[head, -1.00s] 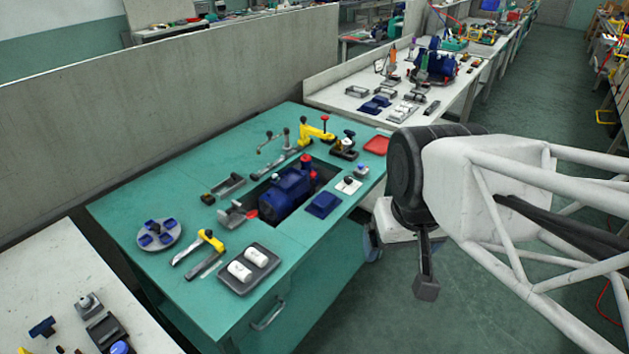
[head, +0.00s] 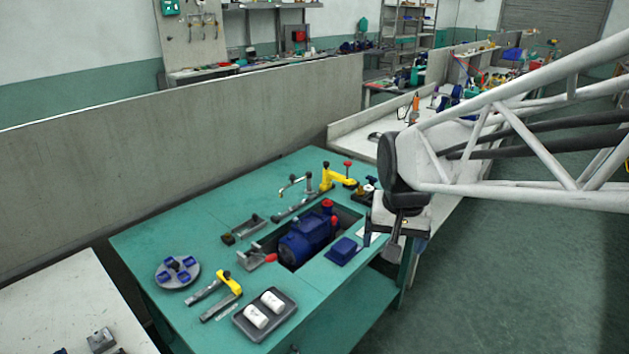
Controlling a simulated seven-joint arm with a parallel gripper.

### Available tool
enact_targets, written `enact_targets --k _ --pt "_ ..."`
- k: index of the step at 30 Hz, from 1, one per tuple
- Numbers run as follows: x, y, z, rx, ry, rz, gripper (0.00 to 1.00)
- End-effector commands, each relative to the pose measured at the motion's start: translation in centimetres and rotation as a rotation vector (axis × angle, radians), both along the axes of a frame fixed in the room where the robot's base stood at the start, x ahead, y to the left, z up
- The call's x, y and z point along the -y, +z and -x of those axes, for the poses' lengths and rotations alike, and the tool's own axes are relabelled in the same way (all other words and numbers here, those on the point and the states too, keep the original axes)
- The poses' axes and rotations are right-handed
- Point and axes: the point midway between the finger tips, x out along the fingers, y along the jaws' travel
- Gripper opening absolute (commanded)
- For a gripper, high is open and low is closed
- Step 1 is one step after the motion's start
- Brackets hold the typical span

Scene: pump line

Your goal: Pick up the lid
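A flat dark blue square piece (head: 342,251), which may be the lid, lies on the green bench (head: 195,238) just right of the blue pump (head: 308,238). The pump sits in a dark recess in the bench top and has red parts. My gripper (head: 392,252) points down by the bench's right edge, to the right of the blue piece and apart from it. Its fingers overlap from this side, so I cannot tell whether they are open. My gripper and wrist partly hide the bench's right corner.
A yellow-armed clamp (head: 338,178) stands behind the pump. A dark tray with two white cylinders (head: 265,314), a yellow-handled tool (head: 230,284) and a round grey plate with blue pieces (head: 177,272) lie at the front and left. The bench's left rear is clear.

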Motion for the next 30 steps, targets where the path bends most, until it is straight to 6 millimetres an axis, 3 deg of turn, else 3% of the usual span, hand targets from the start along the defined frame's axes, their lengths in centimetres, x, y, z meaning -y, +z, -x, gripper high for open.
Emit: enact_targets --k 17,30 --pt "-0.9 -5.2 -13.6 -0.064 -0.203 -0.03 0.89" --pt "-1.8 -12.0 -23.1 -0.11 -0.359 -0.044 0.89"
